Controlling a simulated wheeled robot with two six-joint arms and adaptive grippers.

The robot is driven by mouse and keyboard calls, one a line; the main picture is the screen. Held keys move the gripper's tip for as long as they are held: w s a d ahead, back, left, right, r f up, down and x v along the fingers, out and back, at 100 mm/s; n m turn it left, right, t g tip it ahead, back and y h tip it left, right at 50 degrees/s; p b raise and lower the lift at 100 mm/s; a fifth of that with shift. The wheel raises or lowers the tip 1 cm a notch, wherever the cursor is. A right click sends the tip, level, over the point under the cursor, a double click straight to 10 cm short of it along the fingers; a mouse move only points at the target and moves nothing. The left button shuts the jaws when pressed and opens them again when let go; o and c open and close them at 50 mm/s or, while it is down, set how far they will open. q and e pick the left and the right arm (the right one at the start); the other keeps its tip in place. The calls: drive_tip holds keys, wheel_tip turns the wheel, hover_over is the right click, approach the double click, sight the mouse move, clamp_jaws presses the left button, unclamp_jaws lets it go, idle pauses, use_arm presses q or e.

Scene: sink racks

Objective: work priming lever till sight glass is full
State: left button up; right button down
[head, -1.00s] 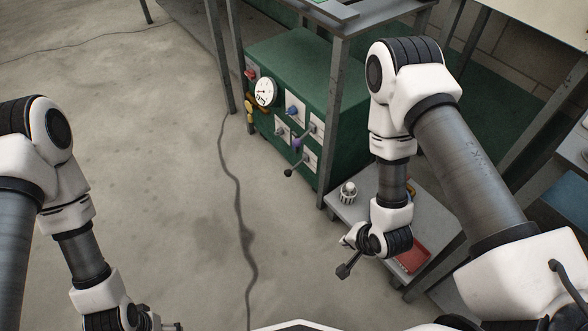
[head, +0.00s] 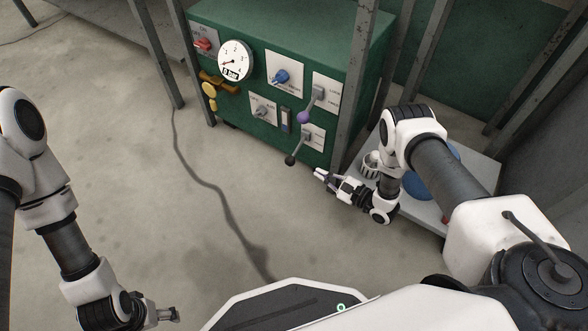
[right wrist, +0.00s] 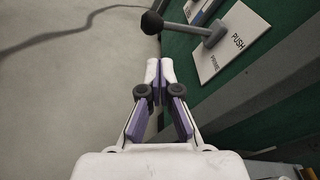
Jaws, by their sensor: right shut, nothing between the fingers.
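The priming lever (head: 297,150) has a black ball knob and sticks out from a white plate low on the green cabinet's front. In the right wrist view the lever (right wrist: 180,27) rises from a plate marked "PUSH", its knob beyond my fingertips. The sight glass (head: 286,119) looks like a narrow dark upright window left of the plate; its level is too small to tell. My right gripper (head: 319,174) is shut and empty, just right of and below the knob, apart from it. It also shows in the right wrist view (right wrist: 159,72). My left gripper (head: 174,314) is low at left, far from the cabinet.
The green cabinet (head: 330,50) also bears a round gauge (head: 235,60), a blue knob (head: 281,76), a purple-knobbed lever (head: 311,106) and yellow-brown fittings (head: 210,90). A grey table leg (head: 358,80) stands right of the panel. A low shelf is beside my right arm. A cable (head: 215,190) crosses open floor.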

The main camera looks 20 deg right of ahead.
sight(296, 151)
use_arm(q)
drive_tip(key=shift+f, duration=0.25)
use_arm(e)
drive_tip(key=shift+s+f, duration=0.35)
drive_tip(key=shift+f, duration=0.2)
use_arm(q)
wheel_tip(296, 151, down, 4)
drive_tip(key=b, duration=0.4)
use_arm(e)
drive_tip(key=x, duration=1)
